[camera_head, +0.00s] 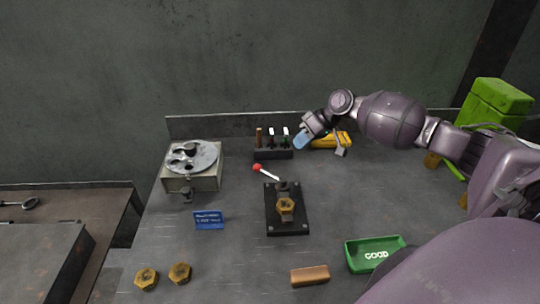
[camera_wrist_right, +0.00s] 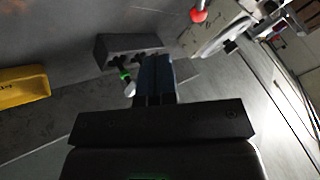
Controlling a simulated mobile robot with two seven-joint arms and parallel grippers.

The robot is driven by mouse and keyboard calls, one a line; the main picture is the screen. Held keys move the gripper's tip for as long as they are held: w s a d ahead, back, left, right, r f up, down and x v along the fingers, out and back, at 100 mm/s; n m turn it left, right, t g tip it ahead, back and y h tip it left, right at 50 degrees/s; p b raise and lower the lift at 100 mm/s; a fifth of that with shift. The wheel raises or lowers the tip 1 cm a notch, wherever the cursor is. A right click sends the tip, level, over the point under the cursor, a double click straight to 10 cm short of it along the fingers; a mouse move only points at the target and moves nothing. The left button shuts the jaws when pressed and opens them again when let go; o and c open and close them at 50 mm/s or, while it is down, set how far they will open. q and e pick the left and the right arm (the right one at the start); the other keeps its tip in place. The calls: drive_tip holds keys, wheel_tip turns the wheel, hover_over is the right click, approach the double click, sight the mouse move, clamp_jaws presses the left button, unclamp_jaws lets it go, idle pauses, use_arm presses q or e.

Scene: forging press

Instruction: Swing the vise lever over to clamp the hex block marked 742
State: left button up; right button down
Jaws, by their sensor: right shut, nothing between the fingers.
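The vise has a black base plate (camera_head: 271,219) in the middle of the table. A brass hex block (camera_head: 286,206) sits on it; its marking is too small to read. The vise lever (camera_head: 269,174) has a red ball knob and points up and to the left from the vise. The red knob also shows at the top of the right wrist view (camera_wrist_right: 199,14). My right gripper (camera_head: 300,141) is shut and empty, above the back of the table, to the right of the knob and apart from it. Its blue fingers show in the right wrist view (camera_wrist_right: 155,75). My left gripper is not in view.
A black tool holder (camera_head: 272,154) and a yellow tool (camera_head: 330,141) lie near my right gripper. A machine with a round disc (camera_head: 192,160) stands at left. A blue sign (camera_head: 209,220), brass nuts (camera_head: 146,278), a brown block (camera_head: 310,276) and a green GOOD tray (camera_head: 374,254) are in front.

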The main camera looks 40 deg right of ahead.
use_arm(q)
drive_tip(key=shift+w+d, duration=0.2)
use_arm(e)
drive_tip(key=shift+w+d, duration=0.15)
drive_tip(key=shift+w, duration=0.05)
drive_tip(key=shift+s, duration=0.1)
drive_tip(key=x, duration=0.9)
drive_tip(key=a, duration=0.3)
drive_tip(key=shift+w+a+p, duration=0.1)
drive_tip(key=shift+w+p, duration=0.1)
drive_tip(key=shift+p, duration=0.1)
drive_tip(key=shift+a+r, duration=0.15)
drive_tip(key=shift+a, duration=0.2)
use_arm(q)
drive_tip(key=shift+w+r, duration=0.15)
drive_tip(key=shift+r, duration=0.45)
use_arm(e)
drive_tip(key=shift+a, duration=0.3)
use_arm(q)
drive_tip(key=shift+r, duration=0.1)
use_arm(e)
drive_tip(key=shift+s+a, duration=0.1)
